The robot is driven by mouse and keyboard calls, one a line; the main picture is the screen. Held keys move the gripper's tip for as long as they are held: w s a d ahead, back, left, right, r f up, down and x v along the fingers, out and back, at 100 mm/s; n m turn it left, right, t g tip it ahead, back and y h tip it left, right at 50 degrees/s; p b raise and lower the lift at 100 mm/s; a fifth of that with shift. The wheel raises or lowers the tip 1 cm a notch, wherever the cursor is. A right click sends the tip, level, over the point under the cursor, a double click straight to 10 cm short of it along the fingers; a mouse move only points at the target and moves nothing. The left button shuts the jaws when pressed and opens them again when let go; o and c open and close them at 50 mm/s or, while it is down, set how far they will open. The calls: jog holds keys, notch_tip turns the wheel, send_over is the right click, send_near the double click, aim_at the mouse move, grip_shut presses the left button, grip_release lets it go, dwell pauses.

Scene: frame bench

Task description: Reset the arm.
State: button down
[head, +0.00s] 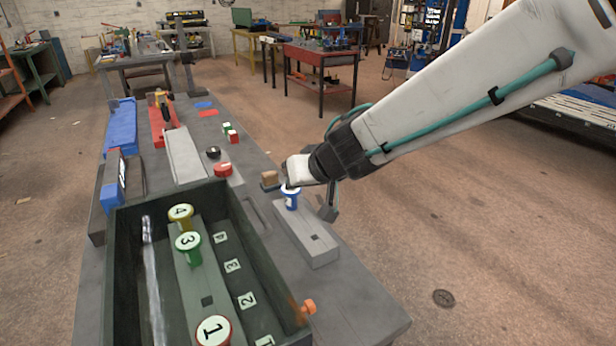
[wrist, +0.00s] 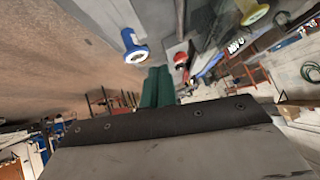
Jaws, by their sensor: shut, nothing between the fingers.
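My gripper shows in the wrist view as two green fingers (wrist: 157,85) closed together with nothing between them. In the head view the end of my arm hangs over the bench's right side, by a blue peg (head: 290,198). The blue peg stands upright in a grey block (head: 318,252) and also shows in the wrist view (wrist: 134,46), apart from the fingers. In the dark green tray, a yellow peg (head: 180,217) marked 4, a green peg (head: 188,247) marked 3 and a red peg (head: 213,331) marked 1 stand in a strip.
Open floor lies to the right.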

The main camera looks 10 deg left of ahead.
jog(key=w+d+r+t+h, duration=0.1)
jog(key=d+r+t+h, duration=0.15)
jog(key=d, duration=0.55)
jog(key=w+d+r+t+h, duration=0.15)
jog(key=d+h, duration=0.25)
jog(key=d, duration=0.4)
jog(key=s+d+m+g+h, duration=0.15)
jog(key=s+d+h, duration=0.35)
jog(key=d, duration=0.6)
jog(key=s+d+m+g+y, duration=0.2)
jog(key=s+d+g, duration=0.1)
jog(key=s, duration=0.9)
jog(key=s+d+m+g+y, duration=0.2)
jog(key=s+d+g, duration=0.2)
jog(key=s, duration=0.7)
jog(key=shift+s+d+r, duration=0.4)
jog(key=shift+d+r, duration=0.05)
jog(key=shift+d, duration=0.05)
